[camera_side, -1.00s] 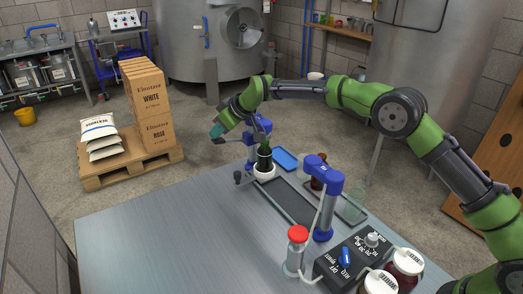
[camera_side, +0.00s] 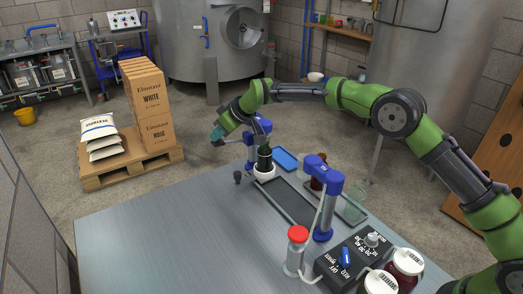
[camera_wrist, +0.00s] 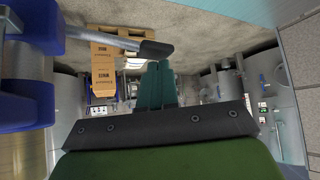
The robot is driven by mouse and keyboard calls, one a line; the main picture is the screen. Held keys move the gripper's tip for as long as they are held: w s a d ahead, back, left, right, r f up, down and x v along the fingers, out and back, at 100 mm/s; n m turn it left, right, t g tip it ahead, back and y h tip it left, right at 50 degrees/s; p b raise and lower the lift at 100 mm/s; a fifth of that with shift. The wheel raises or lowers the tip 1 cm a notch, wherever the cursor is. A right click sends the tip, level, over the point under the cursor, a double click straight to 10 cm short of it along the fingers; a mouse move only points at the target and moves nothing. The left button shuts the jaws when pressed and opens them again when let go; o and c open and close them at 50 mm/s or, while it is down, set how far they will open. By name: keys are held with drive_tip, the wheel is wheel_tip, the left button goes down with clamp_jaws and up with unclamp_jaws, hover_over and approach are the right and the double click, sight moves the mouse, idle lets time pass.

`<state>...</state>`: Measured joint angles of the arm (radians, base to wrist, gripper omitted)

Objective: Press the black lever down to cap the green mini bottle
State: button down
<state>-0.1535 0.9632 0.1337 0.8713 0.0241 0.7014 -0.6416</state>
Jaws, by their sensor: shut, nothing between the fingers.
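The green mini bottle (camera_side: 264,158) stands upright in a white holder (camera_side: 264,173) under the blue capper (camera_side: 260,127) at the table's far end. In the wrist view a metal rod runs from the capper's blue body (camera_wrist: 25,60) to the lever's black grip (camera_wrist: 156,49). My gripper (camera_side: 217,137) is shut and empty, left of the capper and above the table. In the wrist view its teal fingertips (camera_wrist: 158,65) are right at the black grip; I cannot tell whether they touch. The bottle's top is partly hidden.
A small dark knob (camera_side: 237,177) is left of the holder. A blue tray (camera_side: 285,160), a brown bottle (camera_side: 317,184) and a second blue stand (camera_side: 328,190) are to the right. The table's front left (camera_side: 170,235) is clear.

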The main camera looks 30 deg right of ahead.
sight(221, 142)
drive_tip(key=shift+d+f, duration=0.15)
drive_tip(key=shift+f, duration=0.65)
drive_tip(key=shift+d+f, duration=0.15)
drive_tip(key=shift+f, duration=0.6)
idle(1.5)
drive_tip(key=shift+r, duration=0.1)
drive_tip(key=shift+a+r, duration=0.15)
drive_tip(key=shift+r, duration=4.45)
